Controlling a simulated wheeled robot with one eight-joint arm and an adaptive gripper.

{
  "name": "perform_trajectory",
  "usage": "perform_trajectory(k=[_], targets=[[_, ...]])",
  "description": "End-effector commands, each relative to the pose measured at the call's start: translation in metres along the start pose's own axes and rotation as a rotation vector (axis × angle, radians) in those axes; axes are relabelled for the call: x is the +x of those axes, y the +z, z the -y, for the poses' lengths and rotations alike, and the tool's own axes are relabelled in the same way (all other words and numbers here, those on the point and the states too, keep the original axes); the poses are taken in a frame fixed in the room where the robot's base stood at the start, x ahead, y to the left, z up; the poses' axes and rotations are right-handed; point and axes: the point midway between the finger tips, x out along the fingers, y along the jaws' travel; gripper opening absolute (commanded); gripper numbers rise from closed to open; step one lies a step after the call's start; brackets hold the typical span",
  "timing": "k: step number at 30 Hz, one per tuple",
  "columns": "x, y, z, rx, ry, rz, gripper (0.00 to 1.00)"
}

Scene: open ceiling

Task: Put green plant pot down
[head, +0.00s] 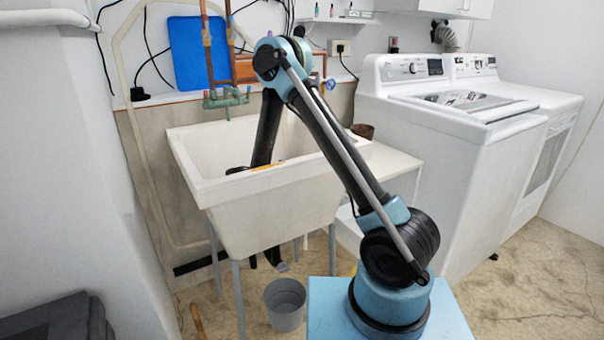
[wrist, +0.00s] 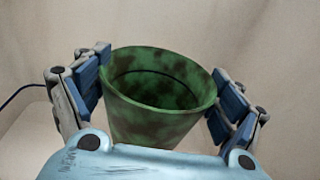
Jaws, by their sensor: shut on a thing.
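The green plant pot (wrist: 150,127) has dark mottled patches and shows in the wrist view with its round mouth toward the camera. Its inside looks empty. My gripper (wrist: 161,76) is shut on it, with blue-padded fingers on both sides of the pot. In the head view my arm reaches over the white laundry sink (head: 270,215) and its lower end drops inside the basin. The sink's front wall hides my gripper and the pot there. A pale, plain surface fills the wrist view behind the pot, and I cannot tell whether the pot touches it.
A green tap with copper pipes (head: 227,98) stands behind the sink. A small brown pot (head: 362,131) sits near the white side shelf (head: 392,167). White washing machines (head: 460,110) stand to the right. A grey bucket (head: 285,306) is on the floor below the sink.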

Motion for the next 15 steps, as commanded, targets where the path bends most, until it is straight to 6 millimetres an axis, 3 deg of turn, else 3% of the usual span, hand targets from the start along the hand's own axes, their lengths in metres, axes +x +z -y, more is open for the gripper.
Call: perform_trajectory(k=[15], targets=[[0.001,-0.010,0.000,0.000,0.000,0.000,0.63]])
